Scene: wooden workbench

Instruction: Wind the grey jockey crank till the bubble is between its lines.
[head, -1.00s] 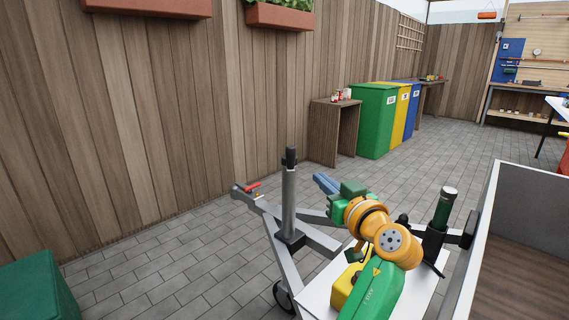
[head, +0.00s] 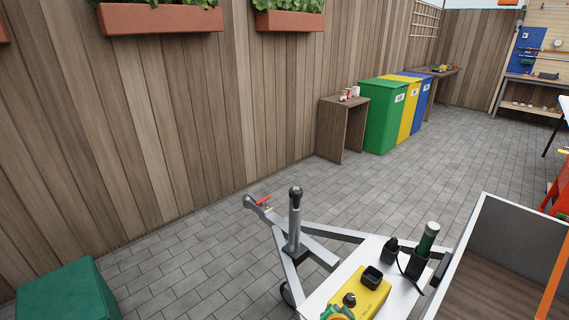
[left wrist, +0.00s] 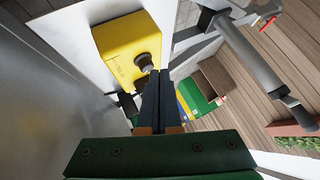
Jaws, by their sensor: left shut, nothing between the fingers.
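The grey jockey post (head: 294,232) stands upright on the trailer's drawbar frame, with a dark top (head: 296,193). In the left wrist view the post (left wrist: 250,55) crosses the upper right, with a grey crank arm and dark grip (left wrist: 292,103) at its end. My left gripper (left wrist: 155,74) is shut and empty, beside the knob of a yellow box (left wrist: 128,50) and apart from the crank. In the head view only a bit of my left arm shows at the bottom edge. I cannot make out a bubble or its lines. My right gripper is out of view.
The trailer bed wall (head: 468,235) rises at right. A red-handled lever (head: 263,202) is at the drawbar's front.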

